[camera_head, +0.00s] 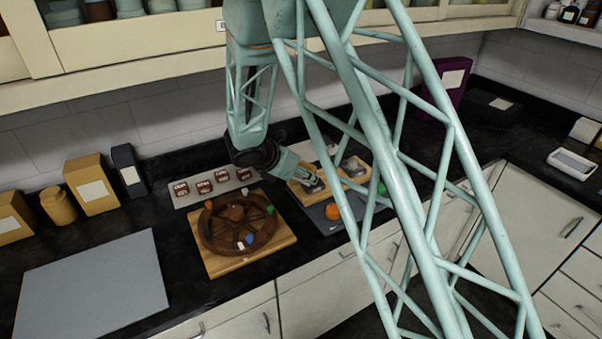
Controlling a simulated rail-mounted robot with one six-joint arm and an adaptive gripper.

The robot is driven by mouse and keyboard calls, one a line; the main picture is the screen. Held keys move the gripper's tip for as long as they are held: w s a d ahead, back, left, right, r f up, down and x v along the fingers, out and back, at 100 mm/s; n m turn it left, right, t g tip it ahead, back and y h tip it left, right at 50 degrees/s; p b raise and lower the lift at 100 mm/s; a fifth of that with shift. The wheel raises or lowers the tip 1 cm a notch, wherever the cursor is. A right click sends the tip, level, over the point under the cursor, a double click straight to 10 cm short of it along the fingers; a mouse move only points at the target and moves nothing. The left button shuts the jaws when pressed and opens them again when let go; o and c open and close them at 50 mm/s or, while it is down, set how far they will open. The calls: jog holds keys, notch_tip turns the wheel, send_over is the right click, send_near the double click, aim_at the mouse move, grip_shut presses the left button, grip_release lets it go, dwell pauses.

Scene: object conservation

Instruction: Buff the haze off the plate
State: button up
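A round brown plate (212,237) with raised spoke-like ribs lies on a square wooden board (225,266). Small blue (249,239), white and green pieces show on it; I cannot make out any haze. My gripper (308,180) is right of the plate, at the left part of a light wooden tray (326,188). A dark grey item shows at its tips; I cannot tell whether it is held. The fingers are too small and too covered to read. A second grey item (354,166) sits in the tray's right part.
A dark mat (318,216) with an orange item (332,211) and a green one (381,188) lies before the tray. A grey panel (95,285) and boxes (92,185) are at left.

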aim_at(301, 161)
jog(key=shift+s+d, duration=0.15)
jog(key=shift+s, duration=0.25)
jog(key=shift+w+r, duration=0.1)
jog(key=shift+w+a+p, duration=0.4)
jog(key=shift+w+p, duration=0.05)
jog(key=shift+w, duration=0.35)
jog(key=shift+w+a+p, duration=0.4)
jog(key=shift+w+p, duration=0.05)
jog(key=shift+w, duration=0.35)
jog(key=shift+w+a, duration=0.1)
jog(key=shift+w, duration=0.1)
notch_tip(301, 161, up, 4)
jog(key=shift+s+f+p, duration=0.15)
jog(key=shift+f+p, duration=0.05)
jog(key=shift+p, duration=0.7)
jog(key=shift+w+r, duration=0.15)
jog(key=shift+w, duration=0.05)
jog(key=shift+s+r+p, duration=0.15)
jog(key=shift+r+p, duration=0.5)
jog(key=shift+r, duration=0.3)
jog(key=shift+r+p, duration=0.65)
jog(key=shift+r, duration=0.45)
